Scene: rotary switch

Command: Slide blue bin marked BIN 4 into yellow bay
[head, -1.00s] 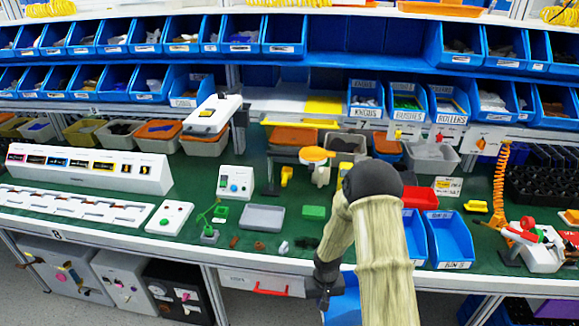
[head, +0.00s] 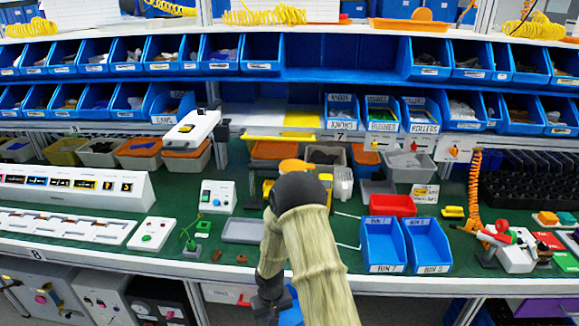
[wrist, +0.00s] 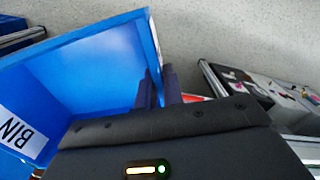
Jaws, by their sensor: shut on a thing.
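My gripper (wrist: 159,88) is shut on the side wall of a blue bin (wrist: 98,62) in the wrist view, with one dark finger on each side of the wall. The bin's white label reads BIN, and its number is out of the picture. In the head view, a small part of the held blue bin (head: 291,312) shows beside my arm, low in front of the bench edge; the arm hides the rest. The yellow bay (head: 302,118) is a yellow patch on the shelf at the back of the bench, beside a white shelf area.
Two blue bins (head: 383,246) (head: 428,246) stand on the green bench right of my arm, with a red bin (head: 392,205) behind. A yellow bar (head: 278,138) runs below the bay. Filled blue bins (head: 342,118) stand right of it. Cabinets (head: 85,300) stand under the bench.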

